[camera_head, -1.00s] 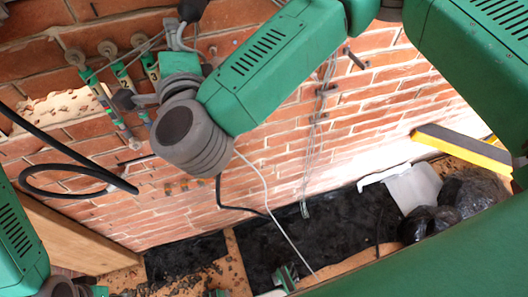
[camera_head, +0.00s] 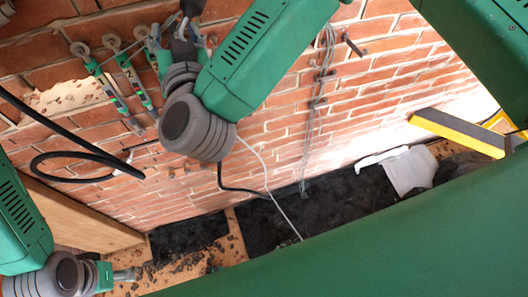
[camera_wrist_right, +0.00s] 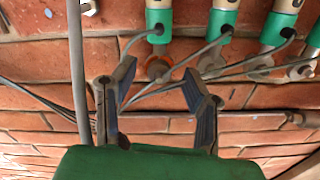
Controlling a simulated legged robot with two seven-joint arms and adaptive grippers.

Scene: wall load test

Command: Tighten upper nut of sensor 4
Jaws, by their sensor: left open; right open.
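Several green-and-white sensors hang on the brick wall at the upper left of the head view, among them one sensor (camera_head: 106,82) and another beside it (camera_head: 132,78). In the right wrist view several green-capped sensors (camera_wrist_right: 158,25) line the top, with cables from their caps and round nuts or washers (camera_wrist_right: 158,68) below. I cannot tell which one is sensor 4. My right gripper (camera_wrist_right: 159,76) is open and empty, its fingers apart below the leftmost visible sensor's nut. My left gripper (camera_head: 125,274) is open at the lower left, away from the sensors.
A black hose (camera_head: 70,157) loops out from the left wall. Grey cables (camera_head: 318,100) hang down the wall. A wooden board (camera_head: 80,215) leans at lower left. A yellow-edged level (camera_head: 458,133) lies at right. Dark sheeting (camera_head: 320,215) covers the floor.

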